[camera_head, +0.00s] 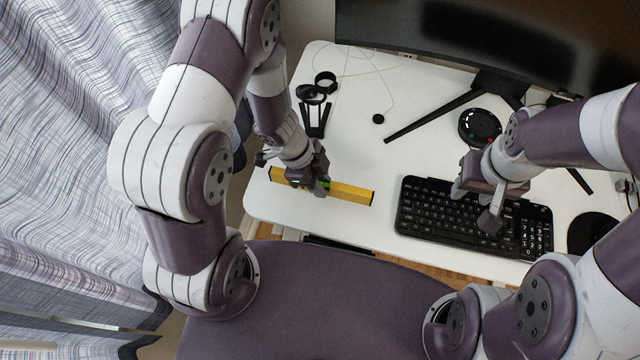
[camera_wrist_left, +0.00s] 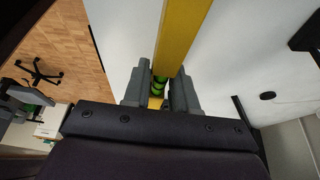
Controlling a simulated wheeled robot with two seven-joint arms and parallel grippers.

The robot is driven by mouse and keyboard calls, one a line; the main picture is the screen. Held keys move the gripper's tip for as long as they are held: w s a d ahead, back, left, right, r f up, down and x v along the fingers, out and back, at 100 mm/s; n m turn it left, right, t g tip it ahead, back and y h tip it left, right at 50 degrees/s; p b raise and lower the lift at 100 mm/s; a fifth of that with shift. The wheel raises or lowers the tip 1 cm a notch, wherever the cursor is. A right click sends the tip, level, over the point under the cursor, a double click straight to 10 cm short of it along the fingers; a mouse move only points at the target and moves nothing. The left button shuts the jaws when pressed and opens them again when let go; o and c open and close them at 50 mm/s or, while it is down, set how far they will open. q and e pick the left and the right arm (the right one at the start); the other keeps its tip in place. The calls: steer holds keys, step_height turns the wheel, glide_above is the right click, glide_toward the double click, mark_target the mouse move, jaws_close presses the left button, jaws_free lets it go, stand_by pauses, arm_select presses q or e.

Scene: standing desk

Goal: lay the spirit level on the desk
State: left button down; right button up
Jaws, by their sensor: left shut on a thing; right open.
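The yellow spirit level (camera_head: 350,193) is at the left part of the white desk (camera_head: 350,150), near its front left edge. My left gripper (camera_head: 318,188) is shut on it around the middle, by the green vial. In the left wrist view the level (camera_wrist_left: 183,30) runs up between the two grey fingers (camera_wrist_left: 161,92), with green vials showing. I cannot tell whether the level touches the desk top. My right gripper (camera_head: 474,207) is open and empty above the keyboard.
A black keyboard (camera_head: 430,215) lies at the front of the desk. A monitor (camera_head: 480,40) on a stand is at the back. A black stand and rings (camera_head: 316,112) are at the back left. A small black disc (camera_head: 378,119) lies mid-desk.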

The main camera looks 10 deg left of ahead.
arm_select(q)
steer(key=shift+f, duration=0.6)
steer(key=shift+w, duration=0.15)
arm_select(e)
steer(key=shift+w+f, duration=0.1)
steer(key=shift+f, duration=0.15)
arm_select(q)
steer(key=shift+f, duration=0.65)
steer(key=c, duration=0.9)
jaws_free()
steer(key=shift+r, duration=0.1)
arm_select(e)
steer(key=shift+f, duration=0.25)
